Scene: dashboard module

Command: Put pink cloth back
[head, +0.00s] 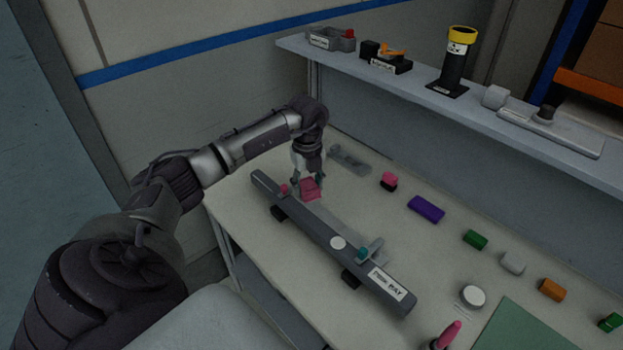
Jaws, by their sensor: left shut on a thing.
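The pink cloth (310,188) is a small folded piece just behind the left part of a long dark grey bar (330,238) on the table. My left gripper (308,178) points down from above and is shut on the pink cloth. The gripper partly covers the cloth's top, and I cannot tell whether the cloth touches the table. A grey bracket (349,158) lies behind the gripper. My right gripper is not in view.
A pink-and-black block (389,181), purple block (426,209), green block (474,240) and grey block (513,262) lie to the right. A shelf (420,88) with several fixtures runs along the back. A green mat (530,330) lies front right.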

